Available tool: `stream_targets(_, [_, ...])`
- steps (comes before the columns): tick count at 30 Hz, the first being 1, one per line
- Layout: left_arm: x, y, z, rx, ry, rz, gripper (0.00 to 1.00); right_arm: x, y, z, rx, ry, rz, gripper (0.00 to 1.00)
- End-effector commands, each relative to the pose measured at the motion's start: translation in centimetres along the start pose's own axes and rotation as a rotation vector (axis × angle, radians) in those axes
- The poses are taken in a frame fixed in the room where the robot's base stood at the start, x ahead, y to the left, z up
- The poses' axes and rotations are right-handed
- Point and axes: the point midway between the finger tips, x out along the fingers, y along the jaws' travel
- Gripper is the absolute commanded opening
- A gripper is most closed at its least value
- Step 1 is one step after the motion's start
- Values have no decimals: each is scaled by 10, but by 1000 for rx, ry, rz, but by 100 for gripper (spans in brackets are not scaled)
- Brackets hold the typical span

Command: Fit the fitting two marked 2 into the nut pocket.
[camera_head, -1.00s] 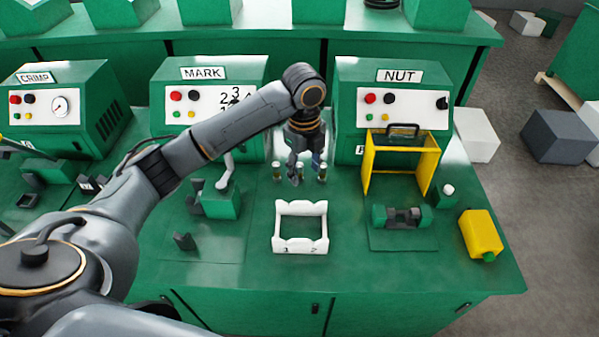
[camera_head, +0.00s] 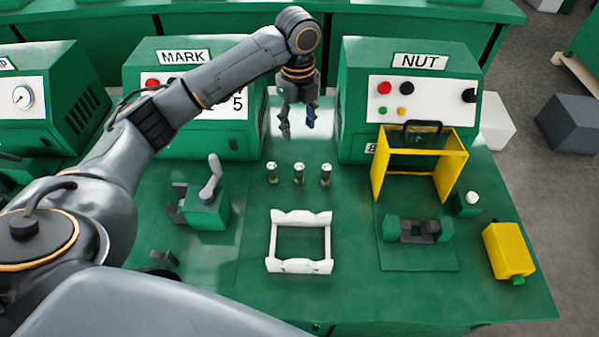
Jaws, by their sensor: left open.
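Three small upright fittings with pale tops stand in a row on the green bench: a left one (camera_head: 272,173), a middle one (camera_head: 299,174) and a right one (camera_head: 325,174). Any marks on them are too small to read. My left gripper (camera_head: 298,132) is open and empty, pointing down above and behind the row, apart from it. At the NUT station (camera_head: 418,62), a green fixture with dark parts (camera_head: 416,230) lies in front of a raised yellow guard (camera_head: 456,175). I cannot make out the pocket itself. My right gripper is out of view.
A white open frame (camera_head: 273,245) lies on the bench before the fittings. A green block with a grey lever (camera_head: 207,208) stands left. The bench between frame and fixture is clear.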

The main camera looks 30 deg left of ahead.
Motion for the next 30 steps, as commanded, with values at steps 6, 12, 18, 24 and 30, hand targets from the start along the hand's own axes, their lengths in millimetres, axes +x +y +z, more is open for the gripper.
stream_targets(6, [36, 0, 0, 0, 0, -1, 51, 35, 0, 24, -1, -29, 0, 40])
stream_targets(12, [52, 0, 0, 0, 0, -1, 51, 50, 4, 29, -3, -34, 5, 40])
stream_targets(18, [78, 1, 0, -2, 2, 4, 51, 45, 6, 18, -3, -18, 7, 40])
stream_targets(24, [116, 0, -1, -1, 2, 2, 51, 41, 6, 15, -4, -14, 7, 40])
stream_targets(30, [135, -1, 0, 0, 0, 0, 51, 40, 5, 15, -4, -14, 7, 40])
